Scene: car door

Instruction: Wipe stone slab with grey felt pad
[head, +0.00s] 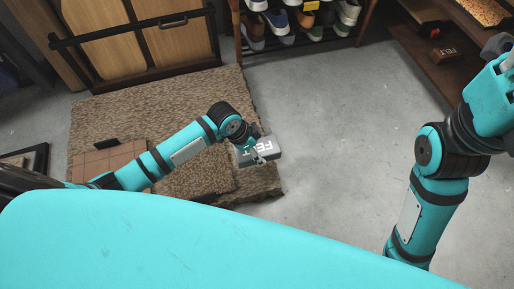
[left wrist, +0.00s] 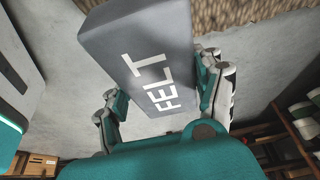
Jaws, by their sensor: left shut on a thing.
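The grey felt pad (head: 266,151) is a block with white FELT lettering. My left gripper (head: 256,147) is shut on it and holds it at the right edge of a rough brown slab-like surface (head: 205,172). I cannot tell for sure whether this surface is the stone slab, or whether the pad touches it. In the left wrist view the pad (left wrist: 140,45) sits between the two fingers of my left gripper (left wrist: 160,102), its lettered face toward the camera.
A brown rough mat (head: 140,98) covers the floor before a wooden cabinet (head: 135,45). A brown tiled panel (head: 105,160) lies at left. Grey floor (head: 335,130) is clear at the right.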

